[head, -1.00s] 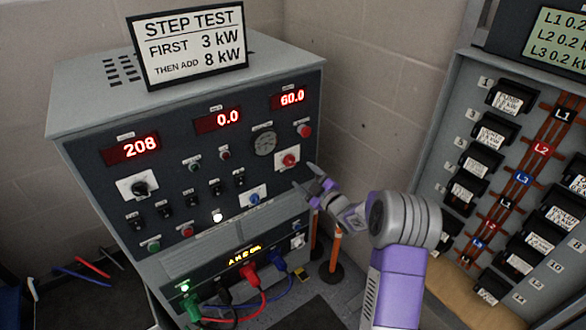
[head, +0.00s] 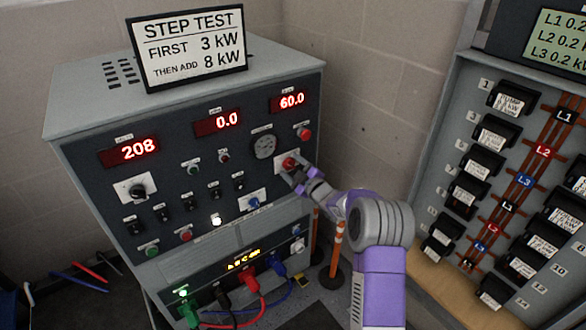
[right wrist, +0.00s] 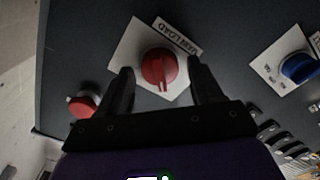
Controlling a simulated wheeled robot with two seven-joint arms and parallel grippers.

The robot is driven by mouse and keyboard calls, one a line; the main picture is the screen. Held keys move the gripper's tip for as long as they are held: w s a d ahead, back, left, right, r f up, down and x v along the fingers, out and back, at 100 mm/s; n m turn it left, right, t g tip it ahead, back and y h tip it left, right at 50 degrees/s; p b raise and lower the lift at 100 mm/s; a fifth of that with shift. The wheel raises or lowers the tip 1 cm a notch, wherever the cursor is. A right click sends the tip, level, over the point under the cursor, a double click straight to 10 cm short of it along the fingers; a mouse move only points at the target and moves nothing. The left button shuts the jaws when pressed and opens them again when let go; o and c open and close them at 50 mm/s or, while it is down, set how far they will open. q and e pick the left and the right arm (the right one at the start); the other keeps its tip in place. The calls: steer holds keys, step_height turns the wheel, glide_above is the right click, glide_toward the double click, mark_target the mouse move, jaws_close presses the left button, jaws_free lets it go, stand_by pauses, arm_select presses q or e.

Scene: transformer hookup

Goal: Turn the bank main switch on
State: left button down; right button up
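The main switch is a red rotary knob (head: 289,162) on a white plate, at the right of the load bank's dark front panel (head: 180,215). In the right wrist view the red knob (right wrist: 158,66) faces the camera, and its label ends in "LOAD". My right gripper (head: 290,176) is right in front of it. In the right wrist view the gripper (right wrist: 160,74) is open, with one dark finger on each side of the knob. I cannot tell whether the fingers touch it. My left gripper is not in view.
A blue knob (head: 253,202) sits lower left of the red one, and a red button (head: 304,132) above it. A gauge (head: 264,146) is close by. Coloured cables (head: 262,300) plug in below.

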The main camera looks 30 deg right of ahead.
steer(key=c, duration=0.9)
steer(key=shift+o, duration=0.2)
steer(key=shift+m, duration=0.3)
steer(key=m, duration=0.3)
steer(key=shift+d, duration=0.1)
steer(key=m+p, duration=0.1)
steer(key=m, duration=0.3)
steer(key=shift+p, duration=0.3)
steer(key=m+p, duration=0.1)
steer(key=m, duration=0.4)
steer(key=shift+d+p, duration=0.1)
steer(key=shift+p, duration=0.2)
steer(key=m+p, duration=0.1)
steer(key=m, duration=0.4)
steer(key=shift+p, duration=0.4)
